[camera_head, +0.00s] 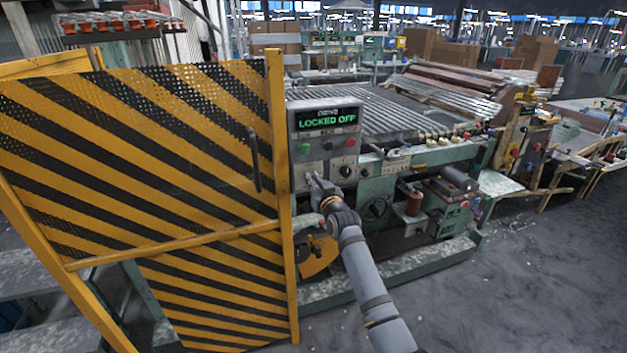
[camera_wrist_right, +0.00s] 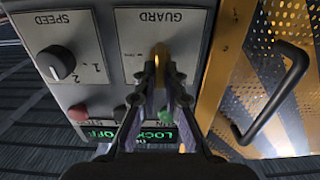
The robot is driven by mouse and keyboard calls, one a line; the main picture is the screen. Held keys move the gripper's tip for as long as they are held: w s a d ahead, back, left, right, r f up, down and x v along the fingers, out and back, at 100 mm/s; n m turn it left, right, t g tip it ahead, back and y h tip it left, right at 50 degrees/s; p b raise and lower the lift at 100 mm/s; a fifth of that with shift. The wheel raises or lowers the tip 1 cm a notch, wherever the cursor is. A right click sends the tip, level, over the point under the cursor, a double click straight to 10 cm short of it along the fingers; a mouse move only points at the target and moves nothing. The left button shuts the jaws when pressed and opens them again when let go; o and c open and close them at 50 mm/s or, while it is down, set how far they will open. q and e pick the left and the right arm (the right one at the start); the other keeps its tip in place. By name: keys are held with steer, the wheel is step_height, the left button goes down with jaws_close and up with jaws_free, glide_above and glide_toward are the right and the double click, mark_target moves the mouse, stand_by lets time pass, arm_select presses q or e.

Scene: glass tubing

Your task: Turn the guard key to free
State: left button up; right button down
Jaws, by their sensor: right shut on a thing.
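The guard key (camera_wrist_right: 161,50) is a small brass-coloured piece on the grey panel marked GUARD (camera_wrist_right: 135,28) in the right wrist view, where the lettering is upside down. My right gripper (camera_wrist_right: 161,68) is shut on the key, its fingertips on either side of it. In the head view my right gripper (camera_head: 313,179) reaches up to the lower left of the control box (camera_head: 326,143) and hides the key. The display (camera_head: 326,118) on the box reads LOCKED OFF in green. My left gripper is not in view.
A yellow-and-black striped guard door (camera_head: 150,150) with a dark handle (camera_head: 253,160) stands just left of the box; the handle (camera_wrist_right: 275,98) is close in the wrist view. A black SPEED knob (camera_wrist_right: 56,63) sits beside the GUARD panel. Open floor (camera_head: 540,270) lies at right.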

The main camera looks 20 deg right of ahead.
steer(key=shift+d+f+m+p, duration=0.15)
steer(key=shift+m+p, duration=1.15)
steer(key=shift+m, duration=1.65)
steer(key=shift+d+f+m+p, duration=0.2)
steer(key=shift+m+p, duration=1.1)
steer(key=shift+m, duration=1.6)
steer(key=shift+d+f+m+p, duration=0.15)
steer(key=shift+m+p, duration=1.15)
steer(key=shift+m, duration=1.65)
steer(key=c, duration=1.4)
jaws_free()
steer(key=shift+c, duration=0.2)
